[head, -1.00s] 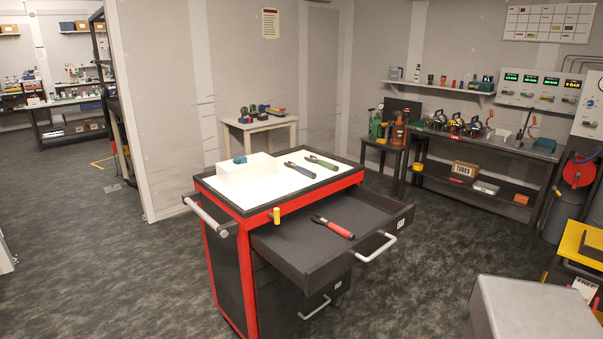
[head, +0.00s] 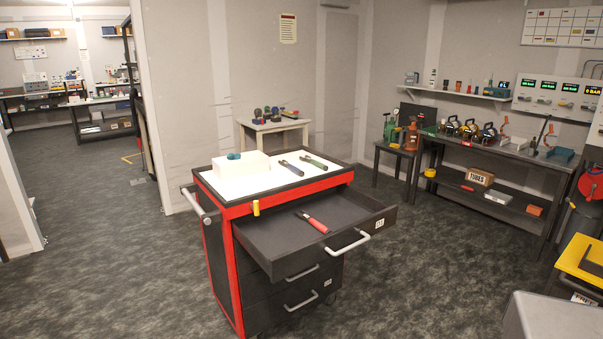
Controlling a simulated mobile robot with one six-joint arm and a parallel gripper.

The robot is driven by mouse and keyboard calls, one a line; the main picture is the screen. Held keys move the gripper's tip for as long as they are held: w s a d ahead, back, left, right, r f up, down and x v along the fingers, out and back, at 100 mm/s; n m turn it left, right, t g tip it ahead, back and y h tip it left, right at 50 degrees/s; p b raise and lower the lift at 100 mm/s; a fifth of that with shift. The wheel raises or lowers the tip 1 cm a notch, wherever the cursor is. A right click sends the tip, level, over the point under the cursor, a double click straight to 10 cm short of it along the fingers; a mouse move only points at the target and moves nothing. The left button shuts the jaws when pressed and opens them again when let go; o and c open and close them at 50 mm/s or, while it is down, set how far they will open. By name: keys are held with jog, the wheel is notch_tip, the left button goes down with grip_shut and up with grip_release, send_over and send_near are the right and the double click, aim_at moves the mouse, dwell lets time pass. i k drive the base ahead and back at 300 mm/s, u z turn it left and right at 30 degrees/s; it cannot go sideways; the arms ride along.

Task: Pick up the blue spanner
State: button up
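My gripper is not in view.
A white block (head: 240,166) with a small teal item on top stands left of the spanners. The open drawer and its handle (head: 348,246) stick out toward the front right. A grey surface (head: 555,318) fills the lower right corner. Dark floor (head: 110,270) is clear left of the trolley.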

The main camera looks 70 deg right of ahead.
aim_at(294, 168)
jog(key=z, duration=0.05)
jog(key=k, duration=1.75)
jog(key=z, duration=0.85)
jog(key=i, duration=1)
jog(key=u, duration=0.05)
